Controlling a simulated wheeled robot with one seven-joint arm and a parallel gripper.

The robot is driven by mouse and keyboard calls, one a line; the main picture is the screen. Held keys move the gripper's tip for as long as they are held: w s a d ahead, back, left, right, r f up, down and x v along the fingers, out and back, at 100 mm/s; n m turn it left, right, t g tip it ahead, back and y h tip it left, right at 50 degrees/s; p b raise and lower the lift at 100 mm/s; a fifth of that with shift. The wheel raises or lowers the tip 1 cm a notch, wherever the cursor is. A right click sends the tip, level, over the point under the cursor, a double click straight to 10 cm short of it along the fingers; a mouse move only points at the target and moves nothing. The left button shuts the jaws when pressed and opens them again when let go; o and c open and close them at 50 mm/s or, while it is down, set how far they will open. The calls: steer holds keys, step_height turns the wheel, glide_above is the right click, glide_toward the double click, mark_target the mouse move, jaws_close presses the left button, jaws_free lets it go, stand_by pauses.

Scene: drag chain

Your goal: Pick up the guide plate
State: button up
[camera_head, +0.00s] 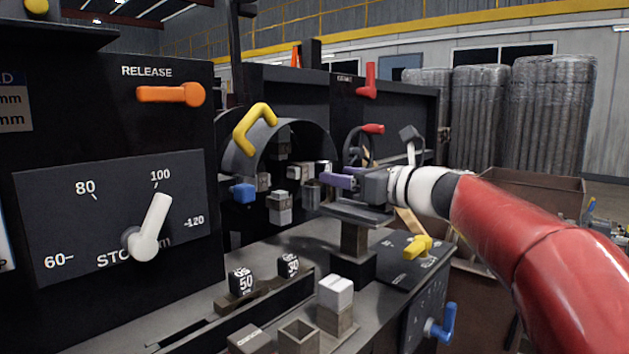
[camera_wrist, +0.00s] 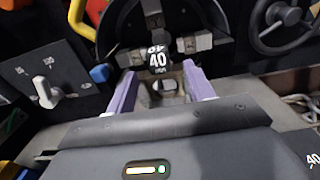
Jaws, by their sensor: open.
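My gripper (camera_head: 338,180) has purple fingers and is open, reaching left toward the dark round housing with several blocks in it. In the wrist view my gripper (camera_wrist: 160,76) has its fingers apart. A dark block marked 40 (camera_wrist: 157,60) with a grey lower part shows between and just beyond the fingertips; I cannot tell whether either finger touches it. I cannot tell for sure which part is the guide plate. Similar dark blocks marked 50 (camera_head: 242,282) and 30 (camera_head: 289,265) sit in a rack at the front of the bench.
A yellow handle (camera_head: 255,128) arches by the housing (camera_head: 318,132). A white stop lever (camera_head: 152,228) and an orange release lever (camera_head: 172,95) are on the left panel. Grey-white blocks (camera_head: 336,293) stand at the front. A handwheel (camera_wrist: 283,25) is at the right.

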steer(key=x, duration=0.7)
steer(key=shift+c, duration=0.4)
jaws_close()
steer(key=shift+r+p, duration=0.15)
steer(key=shift+p, duration=0.15)
step_height(320, 180, up, 20)
steer(key=p, duration=0.9)
steer(key=shift+p, duration=0.35)
